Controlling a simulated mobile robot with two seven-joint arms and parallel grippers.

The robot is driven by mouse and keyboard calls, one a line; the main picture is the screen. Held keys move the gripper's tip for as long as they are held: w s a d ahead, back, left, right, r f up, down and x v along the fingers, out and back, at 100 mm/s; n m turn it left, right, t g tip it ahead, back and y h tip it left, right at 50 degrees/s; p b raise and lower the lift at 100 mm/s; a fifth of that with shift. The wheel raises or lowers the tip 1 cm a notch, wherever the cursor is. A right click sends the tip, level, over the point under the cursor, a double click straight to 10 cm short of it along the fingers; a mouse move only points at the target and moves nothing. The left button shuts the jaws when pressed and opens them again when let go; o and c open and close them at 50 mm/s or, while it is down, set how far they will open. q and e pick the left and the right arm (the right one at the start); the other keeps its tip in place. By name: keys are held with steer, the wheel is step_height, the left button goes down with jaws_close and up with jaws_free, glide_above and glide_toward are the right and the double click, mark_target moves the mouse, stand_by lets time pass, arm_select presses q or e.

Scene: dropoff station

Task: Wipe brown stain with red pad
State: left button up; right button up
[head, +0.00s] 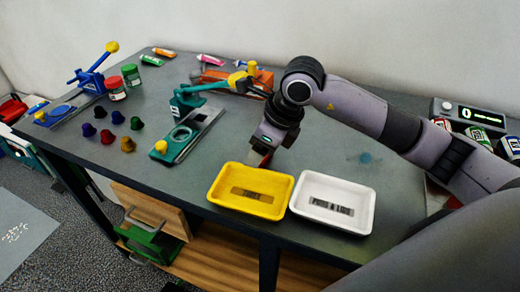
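My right gripper (265,150) reaches in from the right and points down at the table, just behind the yellow tray. A small piece of red (265,160) shows at its fingertips, which looks like the edge of the red pad; most of it is hidden by the gripper. The gripper seems closed around it. I cannot tell whether the pad touches the table. I see no brown stain; it may be hidden by the gripper or the pad. A faint teal smudge (368,158) lies on the table to the right. My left gripper is not in view.
A yellow tray (212,196) and a white tray (297,207) stand at the table's front edge. A teal press (183,136) stands left of my gripper, with several coloured capsules (107,137) beyond. Cans (478,137) and a display box (470,114) stand right.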

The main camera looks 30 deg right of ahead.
steer(key=shift+w+d+f+b, duration=0.2)
steer(key=shift+w+d+b, duration=0.1)
steer(key=shift+w+d, duration=0.6)
steer(key=shift+w+d+r+b, duration=0.15)
steer(key=shift+w+d+b, duration=0.05)
steer(key=shift+w+d, duration=0.7)
steer(key=shift+w+d+r+b, duration=0.15)
steer(key=shift+w+d, duration=0.55)
steer(key=shift+d, duration=0.35)
steer(key=shift+r+p, duration=2.05)
steer(key=shift+r, duration=0.9)
step_height(320, 180, up, 3)
steer(key=shift+p, duration=1)
